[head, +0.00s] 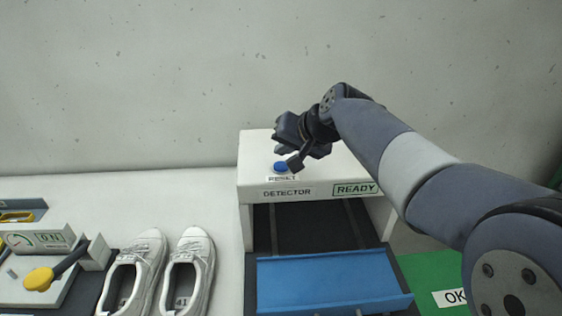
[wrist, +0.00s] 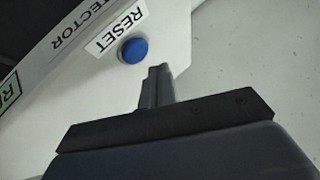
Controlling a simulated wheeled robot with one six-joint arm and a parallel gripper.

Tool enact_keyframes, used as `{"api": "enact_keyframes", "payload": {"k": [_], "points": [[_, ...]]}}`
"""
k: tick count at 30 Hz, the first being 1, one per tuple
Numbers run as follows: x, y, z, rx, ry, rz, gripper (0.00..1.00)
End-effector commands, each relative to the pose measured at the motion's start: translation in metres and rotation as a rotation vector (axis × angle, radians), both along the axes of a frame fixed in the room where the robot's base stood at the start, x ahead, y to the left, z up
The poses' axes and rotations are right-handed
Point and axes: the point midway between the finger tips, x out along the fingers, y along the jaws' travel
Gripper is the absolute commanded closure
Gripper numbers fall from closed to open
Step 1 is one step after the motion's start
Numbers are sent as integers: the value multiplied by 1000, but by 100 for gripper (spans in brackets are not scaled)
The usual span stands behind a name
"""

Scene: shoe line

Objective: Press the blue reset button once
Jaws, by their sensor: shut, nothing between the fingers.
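The blue reset button (head: 281,167) sits on top of the white detector housing (head: 318,192), just above a RESET label. In the wrist view the round blue button (wrist: 133,50) shows whole, with the RESET label beside it. My gripper (head: 296,163) is over the housing top, close to the button's right side in the head view. In the wrist view my gripper's shut fingertips (wrist: 158,72) point toward the housing and lie a little to the side of the button, not covering it. Nothing is held. Whether the fingertips touch the housing, I cannot tell.
The detector front carries a READY sign (head: 355,188). A blue tray (head: 330,278) lies in front of its opening. White shoes (head: 188,268) stand to the left, beside a gauge device with a yellow-ended lever (head: 40,279). A green OK mat (head: 432,275) lies at right.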

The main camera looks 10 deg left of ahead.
Motion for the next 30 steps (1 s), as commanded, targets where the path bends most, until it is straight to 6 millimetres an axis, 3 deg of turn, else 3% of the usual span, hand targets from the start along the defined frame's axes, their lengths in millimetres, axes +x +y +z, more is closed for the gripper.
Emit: {"api": "enact_keyframes", "payload": {"k": [3, 11, 30], "points": [[0, 0, 18, 0, -1, 0, 100], [0, 0, 41, 0, -2, 0, 100], [0, 0, 40, 0, -1, -1, 100]]}}
